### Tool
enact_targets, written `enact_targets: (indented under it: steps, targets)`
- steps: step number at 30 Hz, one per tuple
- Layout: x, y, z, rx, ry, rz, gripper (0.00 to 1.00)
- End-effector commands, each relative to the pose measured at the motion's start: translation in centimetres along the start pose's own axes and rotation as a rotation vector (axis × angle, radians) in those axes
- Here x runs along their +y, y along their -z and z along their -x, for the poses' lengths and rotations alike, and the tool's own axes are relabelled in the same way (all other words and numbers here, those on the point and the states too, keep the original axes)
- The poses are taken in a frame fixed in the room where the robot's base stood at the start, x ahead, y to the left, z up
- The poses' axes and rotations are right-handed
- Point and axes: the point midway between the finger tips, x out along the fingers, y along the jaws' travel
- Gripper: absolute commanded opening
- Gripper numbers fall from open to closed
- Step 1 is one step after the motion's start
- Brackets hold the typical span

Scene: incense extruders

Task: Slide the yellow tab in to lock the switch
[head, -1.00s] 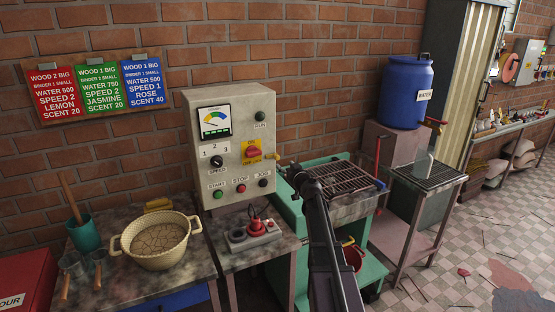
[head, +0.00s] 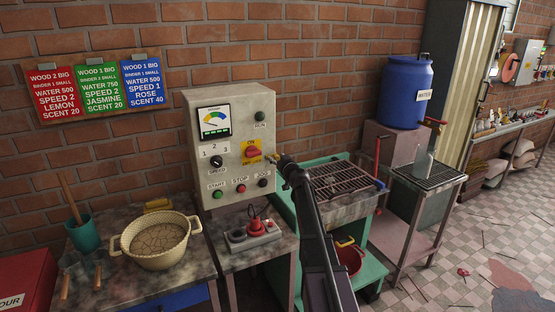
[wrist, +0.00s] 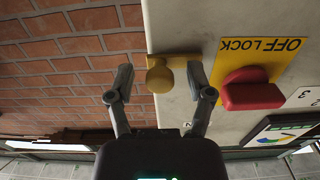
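The grey control box (head: 232,112) carries a red rotary switch (head: 252,152) on a yellow plate marked OFF LOCK. The switch also shows in the wrist view (wrist: 250,90), right of the gripper. The yellow tab (wrist: 160,76), with a round knob, sticks out at the box's edge beside the plate in the wrist view. My gripper (wrist: 160,70) is open, with one finger on each side of the knob and visible gaps between. In the head view my gripper (head: 277,159) is at the right side of the box, and I cannot make out the tab there.
A green machine with a wire rack (head: 343,178) stands at right, under my arm. The brick wall (head: 300,60) is close behind.

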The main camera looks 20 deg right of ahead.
Motion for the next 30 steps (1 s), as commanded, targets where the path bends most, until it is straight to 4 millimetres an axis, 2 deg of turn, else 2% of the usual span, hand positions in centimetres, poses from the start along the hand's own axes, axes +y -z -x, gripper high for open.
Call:
enact_targets:
  steps: [1, 6, 7, 13, 21, 30]
  targets:
    - [0.0, 0.0, 0.0, 0.0, 0.0, 0.0, 0.53]
    - [0.0, 0.0, 0.0, 0.0, 0.0, 0.0, 0.03]
    - [0.0, 0.0, 0.0, 0.0, 0.0, 0.0, 0.0]
    - [-0.3, 0.0, 0.0, 0.0, 0.001, 0.0, 0.0]
    - [-3.0, 0.0, 0.0, 0.0, 0.002, -0.001, 0.0]
    - [-3.3, 0.0, -0.1, 0.0, 0.006, -0.001, 0.0]
